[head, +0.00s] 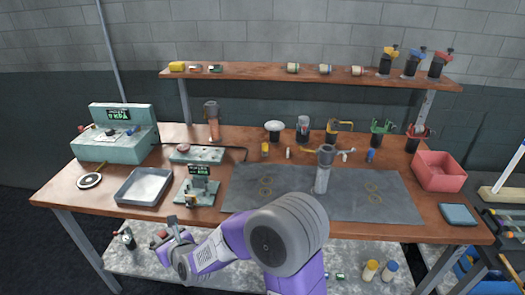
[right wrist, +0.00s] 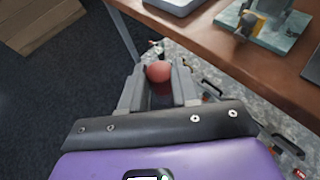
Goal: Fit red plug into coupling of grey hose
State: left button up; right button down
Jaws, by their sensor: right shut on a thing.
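My right gripper (head: 171,233) is low in front of the bench's left half, below the tabletop. In the right wrist view its fingers (right wrist: 159,85) are shut on a rounded red thing, which I take for the red plug (right wrist: 158,71). Only its round red end shows between the fingertips; the rest is hidden. I cannot make out a grey hose or its coupling for sure. A small teal stand (head: 197,192) with a display and a brass-coloured fitting is on the bench near the front edge; it also shows in the right wrist view (right wrist: 270,31). My left gripper is not in view.
The wooden bench (head: 95,203) has a front edge just above my right gripper. A grey tray (head: 143,186) lies left of the teal stand. A dark mat (head: 290,205) holds an upright grey cylinder (head: 323,178). A lower shelf (head: 345,255) carries several small items. A red bin (head: 440,175) stands right.

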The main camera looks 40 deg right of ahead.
aim_at(326, 156)
jog(key=u, duration=1.85)
jog(key=k, duration=1.6)
jog(key=z, duration=1.9)
